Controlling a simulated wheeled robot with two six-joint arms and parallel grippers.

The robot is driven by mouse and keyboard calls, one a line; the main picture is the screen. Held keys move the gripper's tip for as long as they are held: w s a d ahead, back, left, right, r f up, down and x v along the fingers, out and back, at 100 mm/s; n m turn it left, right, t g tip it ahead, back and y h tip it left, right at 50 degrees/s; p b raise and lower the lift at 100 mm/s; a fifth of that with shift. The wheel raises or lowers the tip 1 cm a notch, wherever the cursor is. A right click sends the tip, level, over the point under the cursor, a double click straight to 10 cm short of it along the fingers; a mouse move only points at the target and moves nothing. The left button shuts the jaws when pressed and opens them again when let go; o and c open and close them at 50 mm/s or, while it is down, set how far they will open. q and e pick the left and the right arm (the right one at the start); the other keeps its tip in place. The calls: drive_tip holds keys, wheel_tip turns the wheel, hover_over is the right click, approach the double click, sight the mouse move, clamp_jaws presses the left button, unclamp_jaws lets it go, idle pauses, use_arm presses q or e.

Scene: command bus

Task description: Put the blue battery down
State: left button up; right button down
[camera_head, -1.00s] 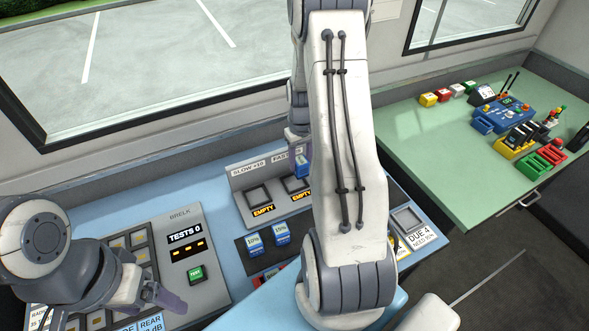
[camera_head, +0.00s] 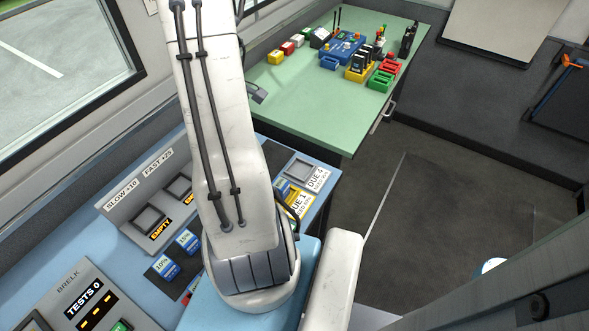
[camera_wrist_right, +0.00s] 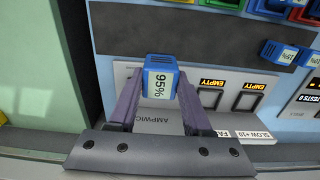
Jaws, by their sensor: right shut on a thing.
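The blue battery (camera_wrist_right: 158,68) has a white 95% label and shows in the right wrist view. My right gripper (camera_wrist_right: 157,84) is shut on it, with one purple finger on each side. It hangs over the charger panel (camera_wrist_right: 150,115) beside the two empty bays, on the side towards the green table. In the head view my right arm hides the battery. The charger's dark bays (camera_head: 148,219) show there, with EMPTY signs. My left gripper is not in view.
Other blue batteries (camera_head: 164,267) stand on a black strip in front of the charger. A DUE 4 pad (camera_head: 297,168) looks bare. The green table (camera_head: 320,110) holds coloured blocks and devices at its back. A dark gap separates the two tables.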

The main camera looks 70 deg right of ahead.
drive_tip(key=s+d+b, duration=0.1)
drive_tip(key=s+d, duration=0.2)
drive_tip(key=s, duration=1)
drive_tip(key=s+d+b, duration=0.2)
drive_tip(key=s+d, duration=0.1)
drive_tip(key=s, duration=1)
drive_tip(key=p, duration=0.2)
approach(300, 171)
wheel_tip(300, 171, down, 4)
drive_tip(key=shift+d+r, duration=0.1)
drive_tip(key=shift+r, duration=0.05)
drive_tip(key=shift+c, duration=1.7)
unclamp_jaws()
drive_tip(key=shift+f, duration=0.2)
